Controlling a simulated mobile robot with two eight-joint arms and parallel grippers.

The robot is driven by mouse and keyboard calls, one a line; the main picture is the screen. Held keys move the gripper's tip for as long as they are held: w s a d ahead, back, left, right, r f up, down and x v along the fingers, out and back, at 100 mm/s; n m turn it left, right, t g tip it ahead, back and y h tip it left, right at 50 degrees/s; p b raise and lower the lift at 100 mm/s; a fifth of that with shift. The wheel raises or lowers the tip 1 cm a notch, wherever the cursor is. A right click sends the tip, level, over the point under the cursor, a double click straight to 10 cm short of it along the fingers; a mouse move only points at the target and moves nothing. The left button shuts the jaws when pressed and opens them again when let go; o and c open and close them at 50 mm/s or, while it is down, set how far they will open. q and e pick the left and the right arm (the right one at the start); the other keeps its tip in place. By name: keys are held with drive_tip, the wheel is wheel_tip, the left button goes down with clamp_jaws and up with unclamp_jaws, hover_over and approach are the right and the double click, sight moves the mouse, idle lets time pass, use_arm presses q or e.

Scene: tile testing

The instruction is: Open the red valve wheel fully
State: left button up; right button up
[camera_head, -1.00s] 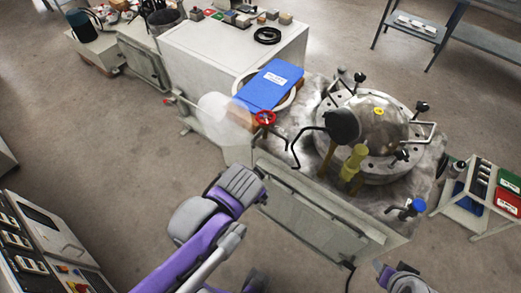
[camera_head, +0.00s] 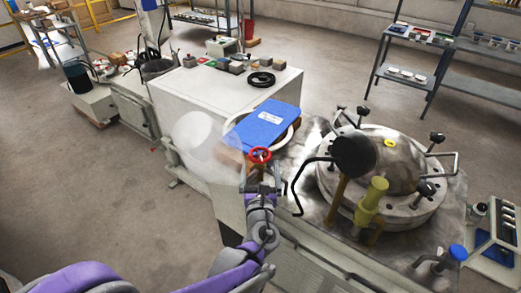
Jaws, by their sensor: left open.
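The red valve wheel (camera_head: 260,155) is small and sits at the near left side of the metal bench, just in front of a blue clipboard-like panel. My left gripper (camera_head: 262,186) is just below the wheel in the picture, open, with its fingers pointing toward it. I cannot tell whether a finger touches the wheel or its stem. My left arm comes up from the lower left. My right gripper is not in view.
A white cabinet (camera_head: 200,90) stands behind.

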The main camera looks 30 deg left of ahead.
use_arm(q)
drive_tip(key=b+x, duration=0.1)
drive_tip(key=x, duration=0.9)
drive_tip(key=shift+s+r, duration=0.1)
drive_tip(key=c, duration=1)
drive_tip(key=shift+c, duration=0.2)
